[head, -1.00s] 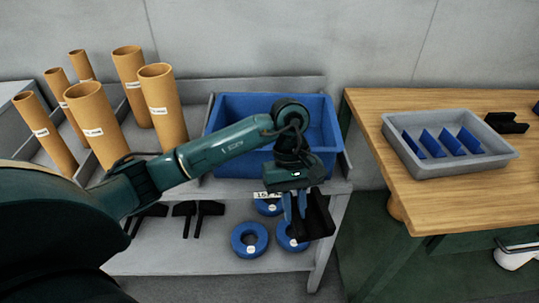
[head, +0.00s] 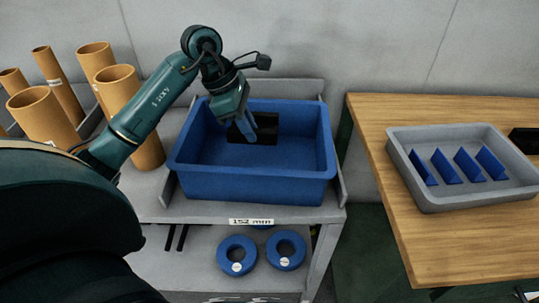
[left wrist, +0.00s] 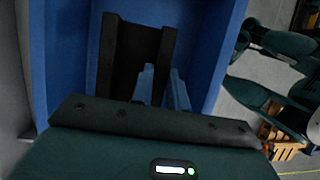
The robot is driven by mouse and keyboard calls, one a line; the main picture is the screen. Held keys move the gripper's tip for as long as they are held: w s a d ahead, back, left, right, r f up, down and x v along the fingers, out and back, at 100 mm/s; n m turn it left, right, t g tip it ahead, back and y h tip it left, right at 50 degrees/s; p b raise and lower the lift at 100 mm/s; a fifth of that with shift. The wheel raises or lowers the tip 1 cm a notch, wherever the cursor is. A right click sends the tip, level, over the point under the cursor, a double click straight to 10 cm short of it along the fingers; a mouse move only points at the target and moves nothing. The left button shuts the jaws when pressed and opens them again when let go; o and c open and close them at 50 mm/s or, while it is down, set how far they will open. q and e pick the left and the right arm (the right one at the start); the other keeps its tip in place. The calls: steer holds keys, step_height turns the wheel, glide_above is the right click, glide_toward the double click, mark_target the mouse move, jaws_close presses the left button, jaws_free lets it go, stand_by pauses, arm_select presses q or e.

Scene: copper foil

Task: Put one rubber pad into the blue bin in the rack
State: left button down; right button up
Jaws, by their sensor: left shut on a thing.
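The blue bin (head: 250,188) stands on the upper shelf of the rack, open at the top. My left gripper (head: 246,128) is over the bin's inside, near its back wall, pointing down. It is shut on a black rubber pad (head: 266,128), which also shows in the left wrist view (left wrist: 134,58) at the blue fingers (left wrist: 160,85). The pad lies within the bin's outline; I cannot tell whether it touches the wall or floor. The bin's blue wall (left wrist: 212,50) fills much of the left wrist view. My right gripper is in neither view.
Several brown cardboard tubes (head: 118,90) stand left of the bin. Blue rings (head: 237,255) lie on the lower shelf. A grey tray (head: 440,201) with blue dividers and another black piece (head: 525,140) are on the wooden table (head: 400,240) at right.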

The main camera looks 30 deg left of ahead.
arm_select(q)
steer(key=f, duration=0.1)
steer(key=w+f, duration=0.1)
steer(key=shift+f, duration=0.3)
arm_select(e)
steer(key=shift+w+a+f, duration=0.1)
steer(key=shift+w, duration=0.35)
arm_select(q)
steer(key=f, duration=0.4)
steer(key=shift+s, duration=0.3)
steer(key=shift+f, duration=2.1)
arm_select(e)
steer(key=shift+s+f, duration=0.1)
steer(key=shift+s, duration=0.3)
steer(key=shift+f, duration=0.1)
arm_select(q)
steer(key=shift+f, duration=0.2)
steer(key=c, duration=1.4)
jaws_free()
steer(key=shift+r, duration=0.1)
steer(key=shift+o, duration=0.2)
